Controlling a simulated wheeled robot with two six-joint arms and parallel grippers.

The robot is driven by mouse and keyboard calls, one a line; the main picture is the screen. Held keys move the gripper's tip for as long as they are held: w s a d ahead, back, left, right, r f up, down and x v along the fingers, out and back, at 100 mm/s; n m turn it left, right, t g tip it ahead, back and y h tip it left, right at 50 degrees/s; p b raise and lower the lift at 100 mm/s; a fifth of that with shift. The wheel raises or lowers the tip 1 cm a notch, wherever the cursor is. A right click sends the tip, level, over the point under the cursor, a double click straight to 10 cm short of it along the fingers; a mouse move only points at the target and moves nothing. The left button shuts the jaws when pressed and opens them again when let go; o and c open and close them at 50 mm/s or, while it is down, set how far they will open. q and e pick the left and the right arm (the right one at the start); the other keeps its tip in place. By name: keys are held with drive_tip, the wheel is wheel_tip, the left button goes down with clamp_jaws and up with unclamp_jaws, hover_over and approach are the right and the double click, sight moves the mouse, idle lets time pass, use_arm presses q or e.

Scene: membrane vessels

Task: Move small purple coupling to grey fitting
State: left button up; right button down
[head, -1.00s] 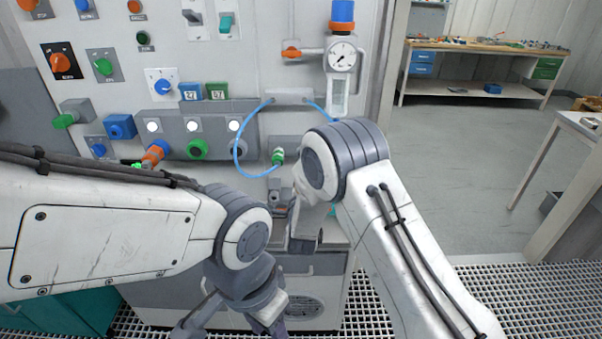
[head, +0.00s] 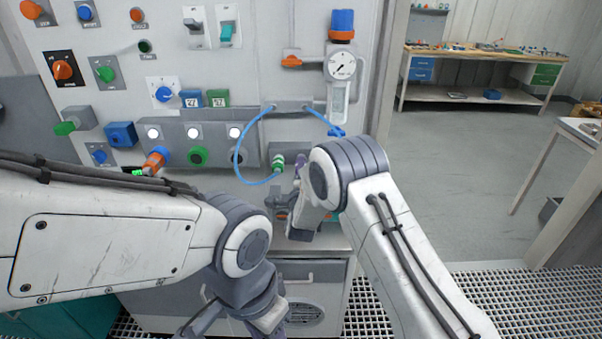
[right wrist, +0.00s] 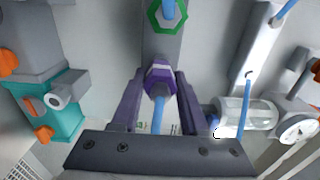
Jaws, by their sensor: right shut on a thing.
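My right gripper (right wrist: 158,100) is shut on the small purple coupling (right wrist: 160,77), a six-sided collar between its two purple fingers. A blue hose runs from the coupling toward the camera in the right wrist view. A green hex coupling (right wrist: 167,14) sits on a grey block beyond it, apart from the purple one. In the head view my right gripper (head: 300,163) is mostly behind its own arm, close to the panel and just right of the green coupling (head: 278,163). I cannot make out the grey fitting for certain. My left gripper (head: 235,322) hangs low, partly cut off; its jaw state is unclear.
A blue hose (head: 236,150) loops from the panel to the green coupling. A pressure gauge (head: 341,65) and clear cylinder stand above right. An orange coupling (head: 155,160) and a green port (head: 197,156) are at left. Open floor (head: 450,150) lies right.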

idle(0.8)
drive_tip(key=shift+b, duration=0.6)
idle(0.5)
drive_tip(key=shift+b, duration=0.5)
idle(0.5)
drive_tip(key=shift+b, duration=0.4)
drive_tip(key=shift+w+b, duration=0.35)
drive_tip(key=shift+w, duration=0.1)
idle(0.3)
